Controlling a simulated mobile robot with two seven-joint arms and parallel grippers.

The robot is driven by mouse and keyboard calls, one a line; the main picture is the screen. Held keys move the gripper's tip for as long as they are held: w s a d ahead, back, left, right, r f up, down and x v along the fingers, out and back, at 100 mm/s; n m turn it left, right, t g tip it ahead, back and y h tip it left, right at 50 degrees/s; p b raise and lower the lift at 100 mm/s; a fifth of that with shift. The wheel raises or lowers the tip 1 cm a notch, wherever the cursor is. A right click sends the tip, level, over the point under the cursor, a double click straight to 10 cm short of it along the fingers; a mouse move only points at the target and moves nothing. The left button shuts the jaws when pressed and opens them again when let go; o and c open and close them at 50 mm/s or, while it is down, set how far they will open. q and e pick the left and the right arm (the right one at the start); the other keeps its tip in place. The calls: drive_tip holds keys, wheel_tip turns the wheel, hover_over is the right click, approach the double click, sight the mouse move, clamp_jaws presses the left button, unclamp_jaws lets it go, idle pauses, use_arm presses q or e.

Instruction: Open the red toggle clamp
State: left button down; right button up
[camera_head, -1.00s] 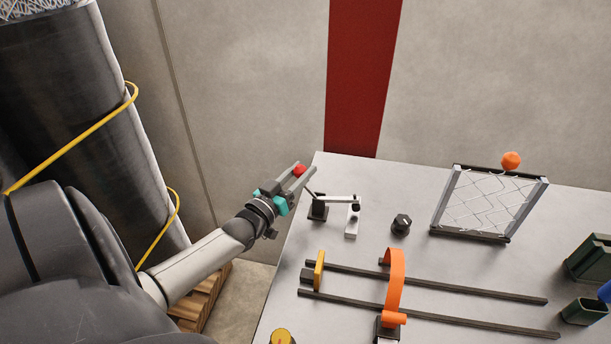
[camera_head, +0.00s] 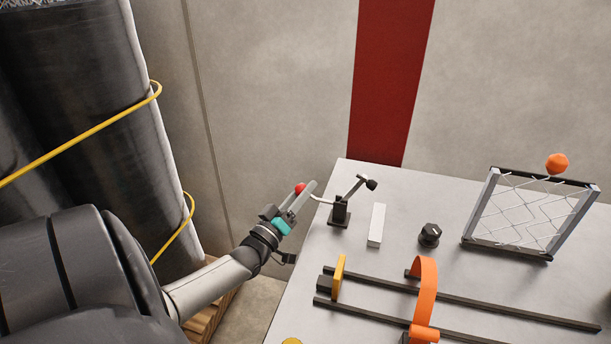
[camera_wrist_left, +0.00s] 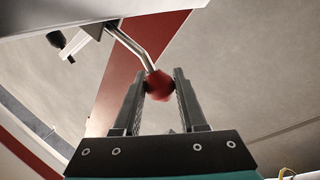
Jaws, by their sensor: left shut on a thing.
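The toggle clamp (camera_head: 340,212) stands near the far left corner of the table. Its arm with a dark tip (camera_head: 371,184) is tilted up, clear of the white block (camera_head: 376,225) beside it. Its handle leans left past the table edge and ends in a red knob (camera_head: 299,188). My left gripper (camera_head: 305,196) is shut on the red knob. In the left wrist view the red knob (camera_wrist_left: 159,85) sits between the two fingertips, with the bent metal handle (camera_wrist_left: 133,44) running up from it. My right gripper is not in view.
A black knob (camera_head: 429,235) and a wire mesh frame (camera_head: 477,211) with an orange ball (camera_head: 557,163) are to the right. Dark rails (camera_head: 480,302) with a yellow plate (camera_head: 338,277) and an orange hoop (camera_head: 426,290) lie in front. Large dark rolls (camera_head: 100,110) stand at left.

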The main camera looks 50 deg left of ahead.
use_arm(q)
drive_tip(key=shift+f, duration=0.65)
drive_tip(key=shift+f+b, duration=0.1)
drive_tip(key=shift+b, duration=0.25)
drive_tip(key=shift+c, duration=2.3)
unclamp_jaws()
drive_tip(key=p+v, duration=0.1)
drive_tip(key=v, duration=1.4)
drive_tip(key=shift+s, duration=0.15)
